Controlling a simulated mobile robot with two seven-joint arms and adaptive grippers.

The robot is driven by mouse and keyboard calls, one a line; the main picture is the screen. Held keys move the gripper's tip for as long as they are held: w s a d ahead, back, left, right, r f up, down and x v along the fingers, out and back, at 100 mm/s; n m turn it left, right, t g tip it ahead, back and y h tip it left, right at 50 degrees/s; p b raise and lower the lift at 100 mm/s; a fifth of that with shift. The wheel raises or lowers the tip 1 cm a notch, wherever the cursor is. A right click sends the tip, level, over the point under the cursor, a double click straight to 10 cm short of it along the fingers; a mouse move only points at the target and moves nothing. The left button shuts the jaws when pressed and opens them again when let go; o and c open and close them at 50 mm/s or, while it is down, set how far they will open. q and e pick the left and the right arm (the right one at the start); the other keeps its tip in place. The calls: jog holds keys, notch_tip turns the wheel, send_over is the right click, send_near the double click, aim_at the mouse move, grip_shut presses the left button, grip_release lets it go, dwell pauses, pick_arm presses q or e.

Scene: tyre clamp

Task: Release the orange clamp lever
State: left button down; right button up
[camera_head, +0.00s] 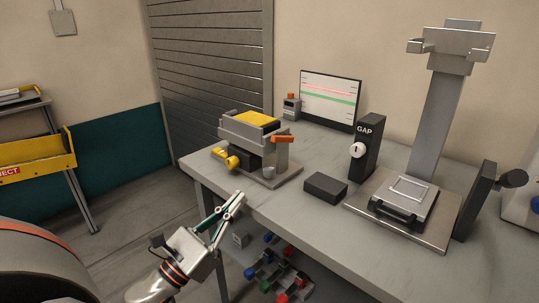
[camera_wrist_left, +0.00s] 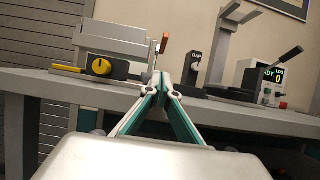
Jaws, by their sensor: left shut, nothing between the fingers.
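The orange clamp lever (camera_head: 283,139) sticks out from the right side of a grey clamp machine (camera_head: 252,130) with a yellow top on the workbench. In the left wrist view the orange lever (camera_wrist_left: 164,43) stands up beyond my fingertips, beside the machine (camera_wrist_left: 110,45). My left gripper (camera_head: 238,198) is shut and empty, in front of the bench's front edge and apart from the lever. In the left wrist view its fingertips (camera_wrist_left: 161,86) meet near the bench edge. My right gripper is in neither view.
A yellow knob (camera_head: 232,162) sits on the machine's front. A black block (camera_head: 325,187), a GAP gauge (camera_head: 366,150) and a metal press stand (camera_head: 432,120) are to the right. A monitor (camera_head: 331,98) stands behind. The bench (camera_head: 255,205) has bare surface before the machine.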

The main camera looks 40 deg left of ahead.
pick_arm(q)
jog(key=p, duration=0.5)
send_near(283, 139)
jog(key=w+p, duration=0.1)
jog(key=w, duration=0.1)
jog(key=w+p, duration=0.1)
jog(key=w, duration=0.1)
jog(key=shift+a+f+p, duration=0.1)
jog(key=shift+a+p, duration=0.2)
jog(key=shift+a, duration=0.1)
jog(key=shift+w+r+p, duration=0.45)
jog(key=shift+r+p, duration=0.45)
jog(key=shift+p, duration=0.25)
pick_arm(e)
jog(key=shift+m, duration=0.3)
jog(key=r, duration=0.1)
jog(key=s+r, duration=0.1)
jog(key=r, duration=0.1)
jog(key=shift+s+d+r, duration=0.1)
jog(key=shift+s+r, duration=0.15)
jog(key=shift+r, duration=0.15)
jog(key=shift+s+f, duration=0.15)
